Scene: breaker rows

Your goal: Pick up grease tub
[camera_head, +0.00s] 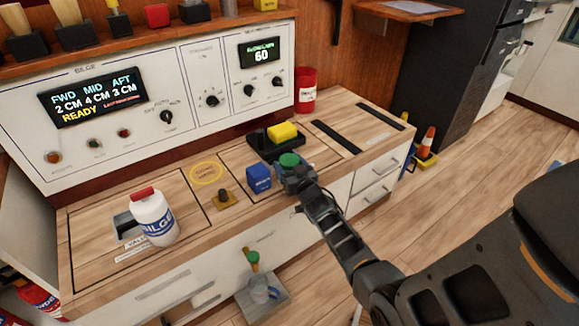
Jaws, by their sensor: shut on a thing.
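My gripper (293,178) is over the front of the wooden counter, right of a blue block. It is shut on a small round thing with a green top (289,160), which I take to be the grease tub. Only the green top shows clearly; the gripper hides most of its body, and I can read no label. I cannot tell whether it touches the counter.
The blue block (259,178) is close on the left. A black holder with a yellow block (283,132) stands just behind. A white BILGE bottle (154,217) stands at left, a red can (306,90) at the back. The counter's right (350,118) is fairly clear.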

